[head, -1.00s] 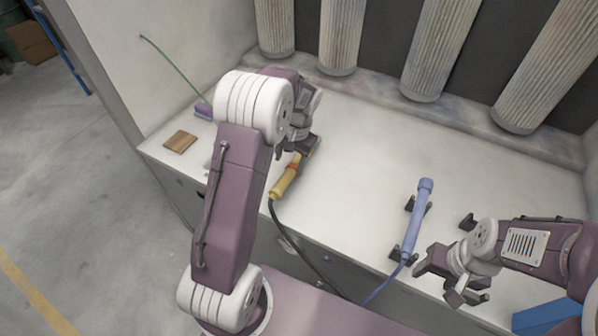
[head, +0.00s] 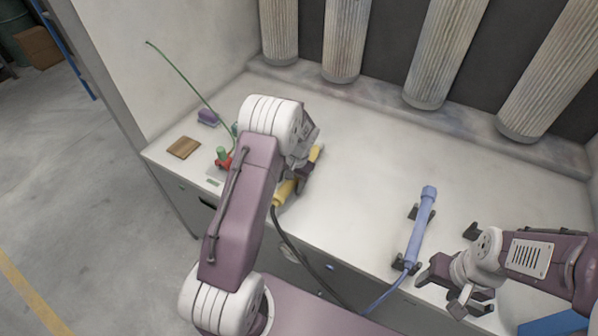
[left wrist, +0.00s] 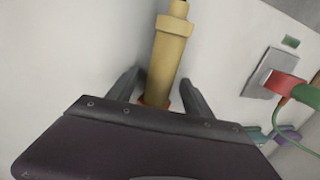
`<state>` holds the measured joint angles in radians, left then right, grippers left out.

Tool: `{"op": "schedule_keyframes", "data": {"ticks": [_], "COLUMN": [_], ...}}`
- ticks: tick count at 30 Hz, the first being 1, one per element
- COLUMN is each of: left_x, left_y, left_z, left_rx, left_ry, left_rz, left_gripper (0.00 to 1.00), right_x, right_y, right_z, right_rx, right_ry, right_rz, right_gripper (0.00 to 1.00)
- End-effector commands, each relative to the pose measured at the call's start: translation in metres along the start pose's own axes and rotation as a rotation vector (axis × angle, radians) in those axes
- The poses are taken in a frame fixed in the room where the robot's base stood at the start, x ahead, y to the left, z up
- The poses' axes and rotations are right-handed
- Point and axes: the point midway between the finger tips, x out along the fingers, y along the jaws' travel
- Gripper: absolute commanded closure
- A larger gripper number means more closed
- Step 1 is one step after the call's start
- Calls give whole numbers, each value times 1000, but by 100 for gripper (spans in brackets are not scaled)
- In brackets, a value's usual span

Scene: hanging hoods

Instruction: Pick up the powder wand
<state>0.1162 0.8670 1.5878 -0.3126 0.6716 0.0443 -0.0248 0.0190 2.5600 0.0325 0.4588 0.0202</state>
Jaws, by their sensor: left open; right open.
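A yellow wand (head: 284,191) with a black cable lies near the front edge of the bench, partly hidden by my left arm. A blue wand (head: 420,228) with a blue cable rests on black holders further right. The pictures do not settle which is the powder wand. My left gripper (head: 304,172) is open over the yellow wand. In the left wrist view, the yellow wand (left wrist: 168,55) runs between the two spread fingers (left wrist: 158,92), with a gap visible on each side. My right gripper (head: 441,291) is open and empty, right of the blue wand's lower end.
A red and green fitting (head: 224,160) with a thin green hose, a brown block (head: 184,147) and a purple block (head: 208,117) sit at the left. Ribbed columns (head: 345,40) line the back. The bench (head: 365,140) is clear between the wands and columns.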

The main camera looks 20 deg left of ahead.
Motion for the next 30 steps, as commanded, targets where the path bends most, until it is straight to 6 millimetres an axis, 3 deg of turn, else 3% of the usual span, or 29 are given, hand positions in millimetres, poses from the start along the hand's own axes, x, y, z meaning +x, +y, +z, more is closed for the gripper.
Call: {"op": "schedule_keyframes", "data": {"ticks": [4,11,22,30], "left_x": [0,0,-6,-46], "left_y": [0,0,-1,-5], "left_z": [0,0,-1,-4], "left_rx": [0,0,-1,1], "left_ry": [1,0,4,7], "left_rz": [0,0,-1,-1], "left_gripper": [41,100,100,100], "right_x": [0,0,0,1], "right_y": [0,0,0,0], "right_z": [0,0,0,0], "right_rx": [0,0,0,0], "right_ry": [0,0,0,0], "right_rz": [0,0,0,0], "right_gripper": [43,43,43,43]}}
